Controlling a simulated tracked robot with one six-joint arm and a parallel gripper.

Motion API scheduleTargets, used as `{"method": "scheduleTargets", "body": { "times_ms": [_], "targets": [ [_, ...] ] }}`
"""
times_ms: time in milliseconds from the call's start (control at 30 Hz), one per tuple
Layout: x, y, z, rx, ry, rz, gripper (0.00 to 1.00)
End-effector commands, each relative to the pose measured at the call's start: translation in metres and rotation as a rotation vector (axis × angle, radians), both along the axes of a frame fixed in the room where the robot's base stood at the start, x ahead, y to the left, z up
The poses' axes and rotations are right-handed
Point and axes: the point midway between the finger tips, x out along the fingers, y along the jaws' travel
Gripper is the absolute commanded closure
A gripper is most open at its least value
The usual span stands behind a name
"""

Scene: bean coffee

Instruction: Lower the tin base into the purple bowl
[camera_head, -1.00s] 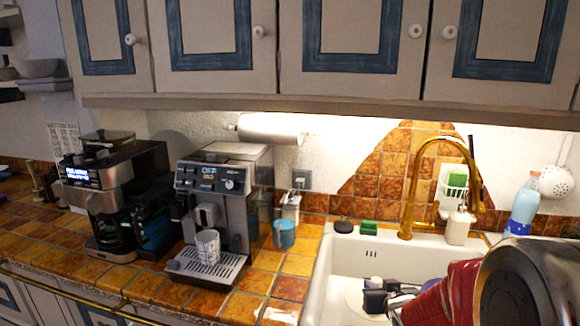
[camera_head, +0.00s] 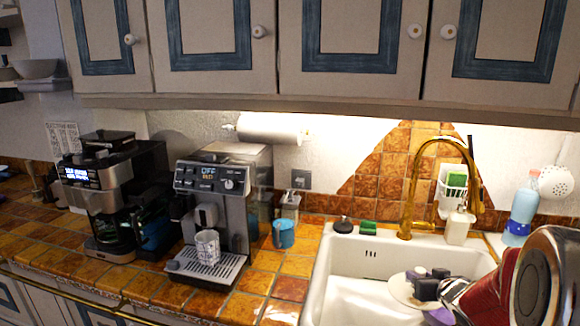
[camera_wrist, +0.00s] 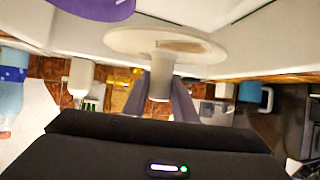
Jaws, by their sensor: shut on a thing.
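My gripper (camera_wrist: 162,98) is shut on the stem of the tin base (camera_wrist: 128,43), a pale beige round disc with a short cylindrical stem. In the head view the tin base (camera_head: 400,292) is held over the white sink, with the dark fingers of my gripper (camera_head: 427,283) at its right side. The purple bowl (camera_wrist: 92,6) is cut off at the top left of the wrist view, apart from the disc in the picture. In the head view a small purple patch (camera_head: 441,316) shows beneath my arm; the rest is hidden.
The white sink (camera_head: 345,300) has a gold faucet (camera_head: 407,215) behind it. A soap dispenser (camera_head: 458,226) and a blue bottle (camera_head: 522,210) stand at the back right. A coffee machine (camera_head: 240,185), a blue mug (camera_head: 283,233) and a patterned cup (camera_head: 207,247) are on the left counter.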

Motion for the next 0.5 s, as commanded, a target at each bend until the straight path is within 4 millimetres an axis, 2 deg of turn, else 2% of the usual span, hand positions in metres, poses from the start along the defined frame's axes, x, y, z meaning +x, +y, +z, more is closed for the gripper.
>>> {"method": "scheduleTargets", "body": {
  "times_ms": [33,500],
  "targets": [
    [0.001,-0.009,-0.002,0.000,0.001,-0.002,1.00],
    [0.012,-0.071,-0.017,0.000,0.000,-0.001,1.00]
  ]
}}
